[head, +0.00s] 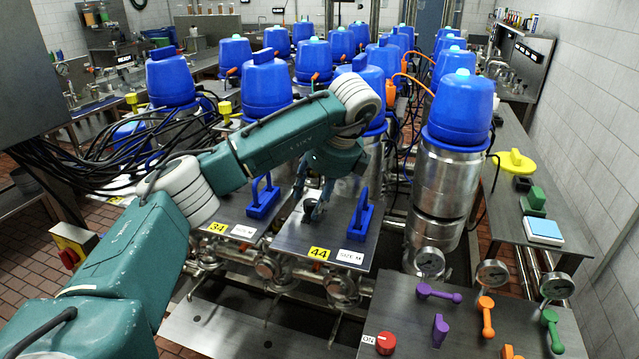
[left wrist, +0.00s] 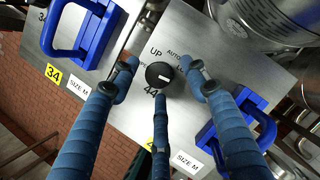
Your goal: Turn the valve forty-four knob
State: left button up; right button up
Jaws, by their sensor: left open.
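The valve forty-four knob (left wrist: 160,75) is a round black knob with a white pointer line, on a grey metal panel (head: 285,238) with "UP" and "AUTO" markings. A yellow "44" label (head: 319,254) sits on that panel's front edge. My left gripper (head: 309,203) is over the panel, pointing down at the knob. In the left wrist view, its blue fingers (left wrist: 157,88) are spread open around the knob, with two on its sides and one below it. I cannot tell whether any finger touches the knob. My right gripper is not in view.
A blue handle (head: 356,222) stands right of the knob, close to my fingers. The neighbouring panel has a yellow "34" label (head: 217,228) and another blue handle (head: 263,197). Blue-capped steel tanks (head: 461,108) stand behind. A panel with a red knob (head: 386,343) is at front right.

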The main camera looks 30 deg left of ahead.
pick_arm(q)
jog(key=v, duration=1.1)
jog(key=shift+r, duration=0.25)
